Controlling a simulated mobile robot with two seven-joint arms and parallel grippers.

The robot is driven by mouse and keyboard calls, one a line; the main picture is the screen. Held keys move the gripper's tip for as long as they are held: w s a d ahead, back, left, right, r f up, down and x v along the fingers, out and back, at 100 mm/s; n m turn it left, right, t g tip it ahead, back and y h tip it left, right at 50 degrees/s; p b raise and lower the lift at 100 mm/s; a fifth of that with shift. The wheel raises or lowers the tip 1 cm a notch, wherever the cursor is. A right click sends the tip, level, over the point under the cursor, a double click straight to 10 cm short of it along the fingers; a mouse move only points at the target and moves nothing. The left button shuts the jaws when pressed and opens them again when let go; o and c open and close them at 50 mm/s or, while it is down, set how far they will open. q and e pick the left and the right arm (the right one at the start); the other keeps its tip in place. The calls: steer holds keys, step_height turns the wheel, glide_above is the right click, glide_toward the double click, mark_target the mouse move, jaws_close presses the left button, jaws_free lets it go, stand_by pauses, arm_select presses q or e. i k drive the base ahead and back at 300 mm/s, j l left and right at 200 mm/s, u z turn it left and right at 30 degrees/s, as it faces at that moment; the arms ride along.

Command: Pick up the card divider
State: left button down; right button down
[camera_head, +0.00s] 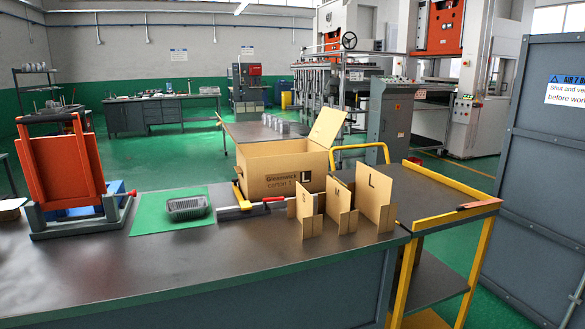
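Three brown card dividers stand upright at the right end of the dark table (200,275), each made of crossed panels. The smallest card divider (306,208) is at the left and seems marked S. The middle card divider (340,199) seems marked M, and the largest card divider (376,192) is marked L. Just behind and left of them is an open cardboard carton (268,177), with printed text and an L on its front. Its inside is mostly hidden by its front wall. Neither of my grippers is in view.
A grey tray (187,207) sits on a green mat (150,221). A tool with a red handle (273,199) lies in front of the carton. An orange-framed device (69,172) stands at left. A yellow-edged cart (420,193) adjoins the right. The table's front is clear.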

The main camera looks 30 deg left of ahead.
mark_target(371, 190)
steer(key=i+l+u, duration=0.2)
steer(key=i+l, duration=0.2)
steer(key=i+l+u, duration=0.2)
steer(key=i+l, duration=0.3)
steer(key=i+l+u, duration=0.2)
steer(key=i+l, duration=0.3)
steer(key=i+l+u, duration=0.15)
steer(key=i+l, duration=0.25)
steer(key=l, duration=0.3)
